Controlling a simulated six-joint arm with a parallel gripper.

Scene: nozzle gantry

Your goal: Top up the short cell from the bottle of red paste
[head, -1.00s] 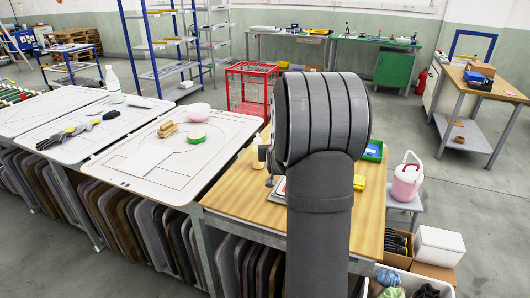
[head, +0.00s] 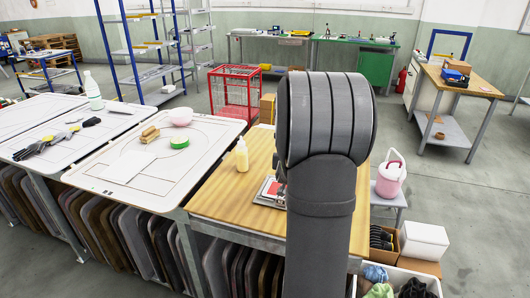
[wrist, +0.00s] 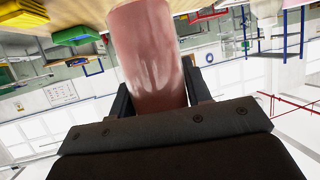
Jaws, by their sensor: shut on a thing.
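In the wrist view my gripper (wrist: 160,92) is shut on a translucent bottle of red paste (wrist: 148,50), with one dark finger on each side of it. In the head view my arm hides the gripper and the bottle. A flat grey item with a red and white face (head: 271,190) lies on the wooden table, partly behind my arm. I cannot make out separate cells or their fill levels.
A cream bottle (head: 242,155) stands on the wooden table (head: 222,190), left of my arm. A green bin (wrist: 75,37) and a yellow one (wrist: 20,14) show in the wrist view. White boards (head: 105,170) lie to the left. A pink bucket (head: 391,178) stands to the right.

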